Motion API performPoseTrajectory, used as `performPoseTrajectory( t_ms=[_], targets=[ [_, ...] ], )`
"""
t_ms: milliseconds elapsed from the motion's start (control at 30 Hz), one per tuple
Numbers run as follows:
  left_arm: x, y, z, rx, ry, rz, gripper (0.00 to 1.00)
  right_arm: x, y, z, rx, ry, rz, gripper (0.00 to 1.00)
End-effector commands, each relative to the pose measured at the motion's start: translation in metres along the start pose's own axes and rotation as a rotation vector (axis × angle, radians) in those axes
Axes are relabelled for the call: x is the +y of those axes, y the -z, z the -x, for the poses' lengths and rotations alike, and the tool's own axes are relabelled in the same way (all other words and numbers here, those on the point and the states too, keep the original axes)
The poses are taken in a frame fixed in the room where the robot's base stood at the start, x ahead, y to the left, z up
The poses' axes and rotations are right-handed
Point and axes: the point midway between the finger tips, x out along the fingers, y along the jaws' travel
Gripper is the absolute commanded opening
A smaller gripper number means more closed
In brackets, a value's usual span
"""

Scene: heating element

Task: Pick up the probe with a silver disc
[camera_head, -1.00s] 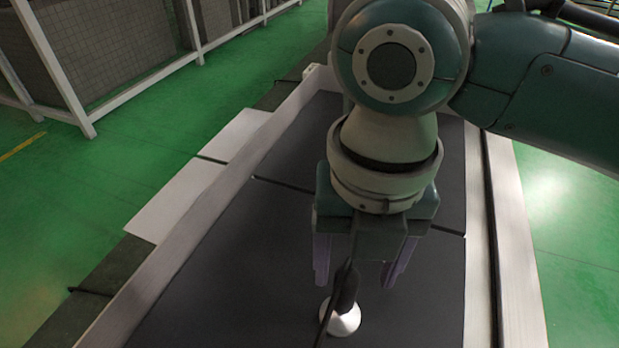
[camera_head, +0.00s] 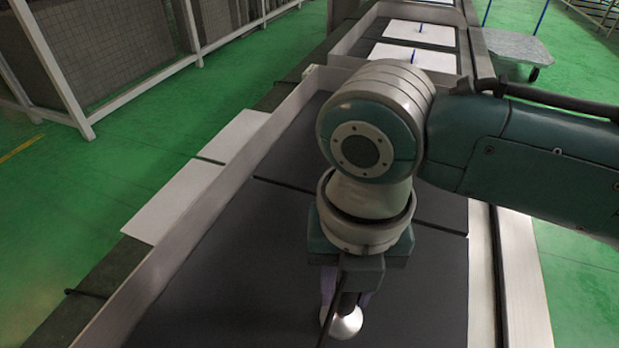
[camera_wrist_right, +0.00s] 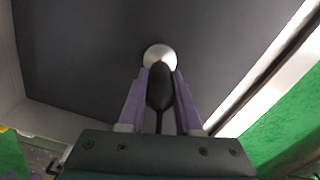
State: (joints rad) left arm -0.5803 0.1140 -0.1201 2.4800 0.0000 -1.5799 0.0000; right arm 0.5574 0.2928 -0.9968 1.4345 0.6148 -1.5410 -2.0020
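The probe has a round silver disc (camera_head: 346,322) at its lower end and a black handle (camera_wrist_right: 160,88) with a dark cable. It is at the bottom of the head view, over the dark bed of the conveyor. My right gripper (camera_wrist_right: 160,76) points down, with its purple fingers on both sides of the handle and seemingly against it. The disc shows beyond the fingertips. I cannot tell whether the disc touches the bed. My left gripper is not in view.
The dark bed (camera_head: 230,270) around the probe is clear. A pale raised rail (camera_head: 200,210) runs along its left and another rail (camera_head: 482,270) along its right. White panels (camera_head: 185,195) lie outside the left rail. Trays with white sheets (camera_head: 415,55) are farther back.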

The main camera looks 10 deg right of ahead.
Motion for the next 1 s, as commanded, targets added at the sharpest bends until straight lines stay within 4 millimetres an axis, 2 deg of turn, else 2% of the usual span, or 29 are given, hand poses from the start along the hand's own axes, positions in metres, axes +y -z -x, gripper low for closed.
performPoseTrajectory(
  t_ms=[33, 233, 767, 867, 1000],
  targets=[
    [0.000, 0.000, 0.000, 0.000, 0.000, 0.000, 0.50, 0.000, 0.000, 0.000, 0.000, 0.000, 0.000, 0.23],
    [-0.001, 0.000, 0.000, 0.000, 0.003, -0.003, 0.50, 0.000, 0.000, 0.000, 0.000, 0.001, 0.000, 0.01],
    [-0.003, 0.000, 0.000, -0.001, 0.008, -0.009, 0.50, 0.000, 0.000, 0.001, -0.001, 0.000, 0.000, 0.00],
    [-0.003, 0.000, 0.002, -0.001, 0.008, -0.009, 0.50, 0.000, -0.001, 0.006, -0.002, -0.001, 0.000, 0.00],
    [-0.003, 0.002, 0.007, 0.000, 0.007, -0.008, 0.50, 0.000, -0.002, 0.024, -0.004, -0.002, 0.000, 0.00]
  ],
)
